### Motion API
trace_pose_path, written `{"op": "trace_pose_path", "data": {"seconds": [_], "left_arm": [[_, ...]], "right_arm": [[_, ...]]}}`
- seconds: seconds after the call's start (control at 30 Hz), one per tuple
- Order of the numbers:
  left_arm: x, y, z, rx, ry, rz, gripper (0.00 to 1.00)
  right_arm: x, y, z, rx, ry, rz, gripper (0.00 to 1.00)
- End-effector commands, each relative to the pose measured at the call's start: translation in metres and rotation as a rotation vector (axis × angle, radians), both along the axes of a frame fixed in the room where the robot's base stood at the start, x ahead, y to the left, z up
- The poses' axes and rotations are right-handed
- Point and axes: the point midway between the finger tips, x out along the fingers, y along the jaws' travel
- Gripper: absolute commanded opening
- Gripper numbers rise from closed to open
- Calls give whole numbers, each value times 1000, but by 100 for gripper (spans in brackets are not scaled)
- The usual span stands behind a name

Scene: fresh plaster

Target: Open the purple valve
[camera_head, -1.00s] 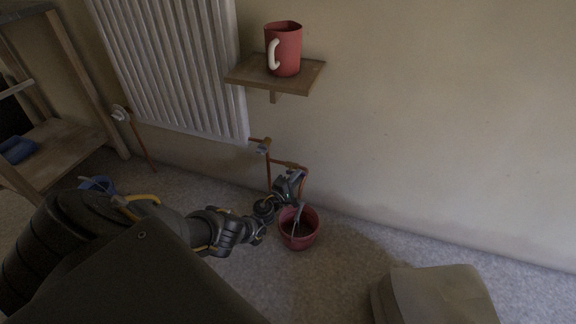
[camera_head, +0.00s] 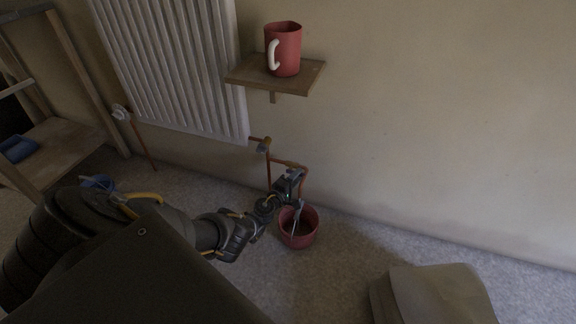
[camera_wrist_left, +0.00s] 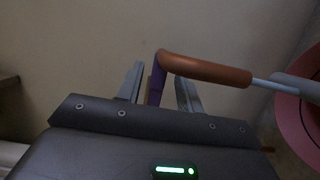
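The purple valve (camera_wrist_left: 156,88) shows in the left wrist view as a narrow purple piece at the bend of a copper pipe (camera_wrist_left: 205,69). My left gripper (camera_wrist_left: 160,88) has its two grey fingers apart, one on each side of the purple piece, with gaps visible beside it. In the head view my left gripper (camera_head: 289,187) is low at the wall by the copper pipes (camera_head: 290,163), beside and above a red bucket (camera_head: 298,236). The gripper hides the valve there. My right gripper is in neither view.
A white radiator (camera_head: 170,65) hangs on the wall, next to a wooden shelf (camera_head: 290,82) with a red mug (camera_head: 287,48). A wooden rack (camera_head: 62,143) stands at left. A pale box-like object (camera_head: 440,292) sits on the floor at lower right.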

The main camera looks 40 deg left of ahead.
Motion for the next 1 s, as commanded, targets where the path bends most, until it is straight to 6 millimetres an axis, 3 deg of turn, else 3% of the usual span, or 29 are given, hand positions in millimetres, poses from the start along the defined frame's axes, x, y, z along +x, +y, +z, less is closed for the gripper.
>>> {"op": "trace_pose_path", "data": {"seconds": [0.5,1.0], "left_arm": [[-64,-3,3,-1,3,0,36],[-117,-5,2,-1,1,0,36]], "right_arm": [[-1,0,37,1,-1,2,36],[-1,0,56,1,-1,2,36]]}}
